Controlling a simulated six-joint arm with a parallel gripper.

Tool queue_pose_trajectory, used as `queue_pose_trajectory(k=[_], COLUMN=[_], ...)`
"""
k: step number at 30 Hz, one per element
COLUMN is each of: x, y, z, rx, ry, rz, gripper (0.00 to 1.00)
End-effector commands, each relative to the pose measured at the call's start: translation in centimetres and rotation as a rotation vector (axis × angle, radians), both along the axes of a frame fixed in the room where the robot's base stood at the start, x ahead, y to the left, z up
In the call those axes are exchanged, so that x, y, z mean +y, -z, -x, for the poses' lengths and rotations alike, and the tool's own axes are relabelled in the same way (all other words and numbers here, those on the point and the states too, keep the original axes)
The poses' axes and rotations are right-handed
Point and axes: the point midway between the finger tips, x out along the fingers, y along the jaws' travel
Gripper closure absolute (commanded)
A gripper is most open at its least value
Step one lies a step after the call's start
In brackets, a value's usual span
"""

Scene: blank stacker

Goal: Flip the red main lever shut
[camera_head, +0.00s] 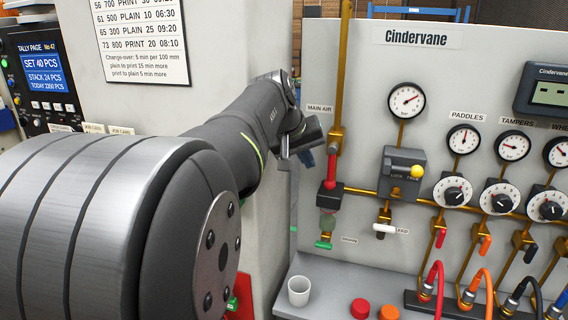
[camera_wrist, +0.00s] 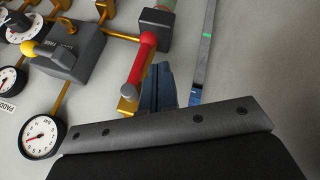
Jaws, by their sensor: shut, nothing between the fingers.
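My gripper (camera_head: 308,160) is just left of the lever in the head view, partly hidden behind my wrist. In the wrist view its blue-grey fingers (camera_wrist: 159,72) are together and empty, right beside the lever. I cannot tell whether they touch it.
A grey box with a yellow knob (camera_head: 417,171) and a pressure gauge (camera_head: 407,100) are to the right. A white cup (camera_head: 299,291) and red cap (camera_head: 360,309) sit on the shelf below. A green-handled drain valve (camera_head: 323,244) is under the lever. Bare panel lies left of the pipe.

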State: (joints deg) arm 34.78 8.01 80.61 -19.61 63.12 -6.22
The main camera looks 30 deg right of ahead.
Motion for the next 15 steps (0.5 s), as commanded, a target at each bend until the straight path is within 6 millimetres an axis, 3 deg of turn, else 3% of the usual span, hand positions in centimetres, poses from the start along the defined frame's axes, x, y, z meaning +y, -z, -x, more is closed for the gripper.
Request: queue_pose_trajectory(k=[9,15], x=[-3.0,-4.1], y=[4.9,6.7], z=[-1.2,-1.7], rx=[0.002,0.001], ry=[0.001,0.0], rz=[-0.002,-0.001], gripper=[1.0,1.0])
